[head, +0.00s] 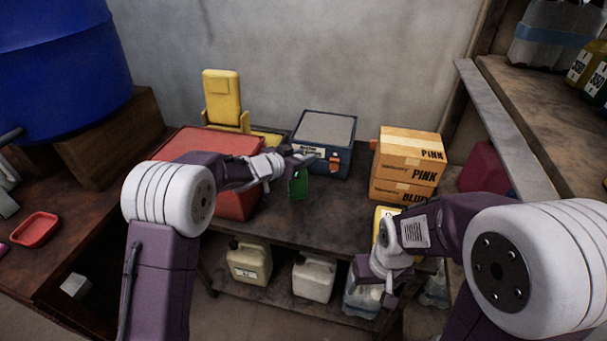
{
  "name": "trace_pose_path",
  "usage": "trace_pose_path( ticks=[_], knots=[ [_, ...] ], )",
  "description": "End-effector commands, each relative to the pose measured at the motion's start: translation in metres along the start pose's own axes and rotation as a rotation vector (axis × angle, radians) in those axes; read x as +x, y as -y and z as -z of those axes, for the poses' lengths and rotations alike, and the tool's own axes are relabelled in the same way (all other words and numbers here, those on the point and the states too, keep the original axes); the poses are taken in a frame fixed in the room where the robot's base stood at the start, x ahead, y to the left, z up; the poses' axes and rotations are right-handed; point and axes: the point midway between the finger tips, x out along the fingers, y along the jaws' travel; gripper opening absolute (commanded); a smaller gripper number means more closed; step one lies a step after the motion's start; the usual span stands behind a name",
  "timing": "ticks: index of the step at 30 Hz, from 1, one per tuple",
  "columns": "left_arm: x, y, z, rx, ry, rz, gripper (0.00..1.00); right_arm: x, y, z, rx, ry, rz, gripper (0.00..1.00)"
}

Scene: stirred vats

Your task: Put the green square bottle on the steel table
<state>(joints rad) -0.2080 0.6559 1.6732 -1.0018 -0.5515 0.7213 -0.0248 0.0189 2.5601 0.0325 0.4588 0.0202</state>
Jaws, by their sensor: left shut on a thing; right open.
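The green square bottle (299,185) is small in the head view, near the middle, below the fingers of my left gripper (294,160). That gripper is shut on it, and the gripper hides its top. The bottle shows in front of the blue-grey box, over the dark top of the table (318,225), which I take for the steel table. I cannot tell whether its base touches the top. My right gripper (385,287) is open and empty, low in front of the table's right part.
A red box (225,145) stands left of the bottle, a blue-grey box (324,130) behind it, and stacked cardboard boxes (410,150) to the right. A yellow scale-like object (222,95) stands behind. Jugs (250,262) fill the lower shelf. The table's front middle is clear.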

Motion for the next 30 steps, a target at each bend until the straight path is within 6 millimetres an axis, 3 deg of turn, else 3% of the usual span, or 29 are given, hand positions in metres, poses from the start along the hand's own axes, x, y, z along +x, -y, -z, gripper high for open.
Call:
trace_pose_path(
  ticks=[6,14,15,17,26,30],
  knots=[
    [0.016,0.0,-0.04,-0.002,0.001,-0.001,0.0,0.023,-0.001,-0.002,0.0,0.0,0.0,0.73],
    [0.018,0.0,-0.045,0.0,0.001,0.0,0.0,0.023,-0.001,-0.002,0.0,0.0,0.0,0.73],
    [0.018,0.0,-0.046,-0.001,0.004,0.0,0.32,0.023,-0.001,-0.002,0.0,0.0,0.0,0.73],
    [0.018,0.0,-0.046,-0.001,0.004,0.0,0.49,0.023,-0.001,-0.002,0.0,0.0,0.0,0.73],
    [0.018,0.0,-0.045,-0.001,0.001,0.0,0.51,0.023,-0.001,-0.002,0.0,0.0,0.0,0.73],
    [0.007,0.0,-0.043,-0.002,0.001,0.0,0.51,0.02,0.0,-0.002,0.0,0.0,0.0,0.73]
  ],
)
